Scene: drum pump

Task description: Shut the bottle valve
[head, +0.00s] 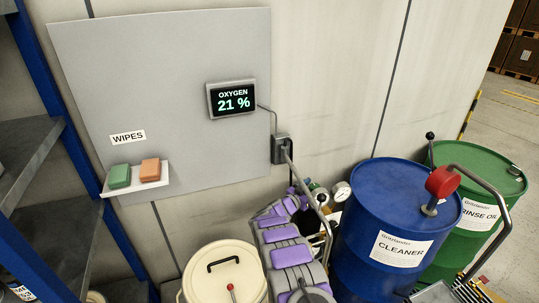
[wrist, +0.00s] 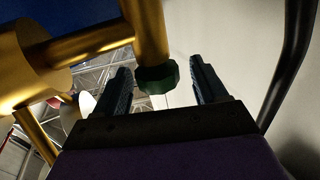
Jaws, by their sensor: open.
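The bottle valve shows in the wrist view as brass pipework with a dark green knob (wrist: 157,78) at the lower end of a vertical brass stem. My gripper (wrist: 159,66) is open, one dark blue finger on each side of the knob. I cannot tell whether either finger touches it. In the head view my purple-and-grey arm reaches down beside the wall, toward a round pressure gauge (head: 341,192) by the valve. My fingers and the knob are hard to make out there.
A blue drum (head: 393,222) with a red-ended handle (head: 441,181) stands close right of my arm, a green drum (head: 478,190) behind it. A bent metal tube rail (head: 325,219) runs beside the arm. A lidded cream bucket (head: 222,272) stands left. A wall display (head: 232,99) reads oxygen 21 %.

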